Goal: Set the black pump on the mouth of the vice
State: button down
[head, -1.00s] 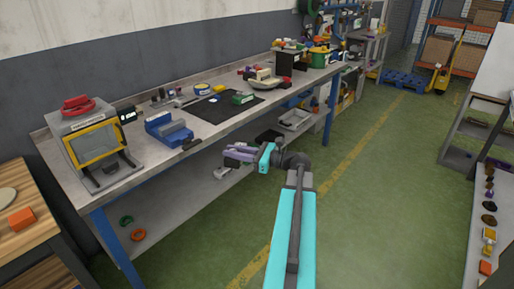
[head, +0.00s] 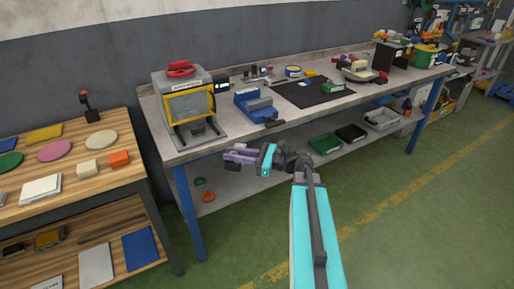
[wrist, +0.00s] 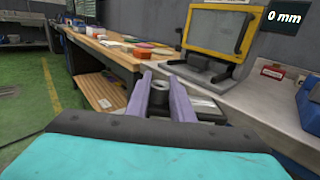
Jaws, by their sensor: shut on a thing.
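The blue vice (head: 254,106) stands on the grey workbench, right of the yellow-framed machine, with its grey jaws on top. My gripper (head: 240,156) has purple fingers and is in front of the bench edge, apart from the vice and nearer to me. In the wrist view my gripper (wrist: 162,103) is shut on a dark piece (wrist: 158,98) between the fingers, taken to be the black pump. In the head view a small dark part of the pump (head: 232,167) shows below the fingers; most of it is hidden.
The yellow-framed machine (head: 190,105) stands left of the vice. A dark handle lies by the vice's front, near the bench edge. A black mat (head: 310,93) lies to the right. A wooden table (head: 70,170) with discs and blocks stands at the left. Green floor is open at right.

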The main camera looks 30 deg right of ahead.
jog(key=a+f+n+g+y, duration=0.1)
jog(key=a+f+g, duration=0.1)
jog(key=a, duration=1.3)
jog(key=shift+w+a+n+y, duration=0.15)
jog(key=shift+a+n+y, duration=0.05)
jog(key=shift+n+y, duration=0.2)
